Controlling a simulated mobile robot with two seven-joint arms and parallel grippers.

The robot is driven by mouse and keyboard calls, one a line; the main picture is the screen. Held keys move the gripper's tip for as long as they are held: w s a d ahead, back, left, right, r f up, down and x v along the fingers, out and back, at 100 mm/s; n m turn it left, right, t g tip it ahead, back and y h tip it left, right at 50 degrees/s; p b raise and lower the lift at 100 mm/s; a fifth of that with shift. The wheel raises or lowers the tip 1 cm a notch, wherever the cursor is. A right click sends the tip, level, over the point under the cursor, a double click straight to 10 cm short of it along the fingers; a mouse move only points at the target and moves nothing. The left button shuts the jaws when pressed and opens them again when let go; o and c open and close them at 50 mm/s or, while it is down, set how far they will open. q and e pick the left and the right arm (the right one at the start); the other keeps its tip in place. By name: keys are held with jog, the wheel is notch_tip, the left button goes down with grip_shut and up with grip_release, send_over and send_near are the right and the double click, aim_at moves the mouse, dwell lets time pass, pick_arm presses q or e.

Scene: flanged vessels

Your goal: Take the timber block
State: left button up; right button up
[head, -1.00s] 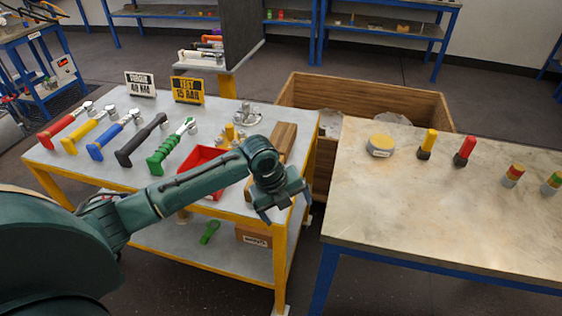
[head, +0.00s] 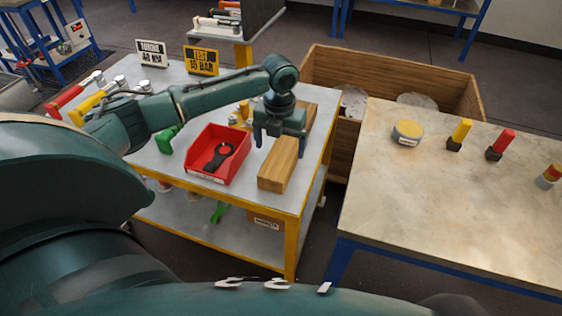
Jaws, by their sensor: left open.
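The timber block (head: 279,167) is a long light-brown wooden bar lying on the right side of the yellow-edged tool table (head: 231,200). Its far part runs behind my left gripper and shows again beyond it. My left gripper (head: 279,142) is open and points down over the middle of the block, with one finger on each side of it in the picture. I cannot tell whether the fingers touch the wood. My right gripper is not in view.
A red bin (head: 218,154) with a black tool stands just left of the block. Colour-handled tools and two signs (head: 201,61) are farther left. A large wooden crate (head: 389,69) is behind. A stone-topped table (head: 440,200) with a tin (head: 407,132) and markers stands right, beyond a gap.

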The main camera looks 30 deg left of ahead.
aim_at(281, 156)
pick_arm(q)
jog(key=shift+w+f, duration=0.1)
jog(key=shift+f, duration=2.6)
jog(key=shift+c, duration=0.6)
jog(key=shift+r, duration=0.1)
jog(key=c, duration=1.1)
jog(key=shift+c, duration=0.2)
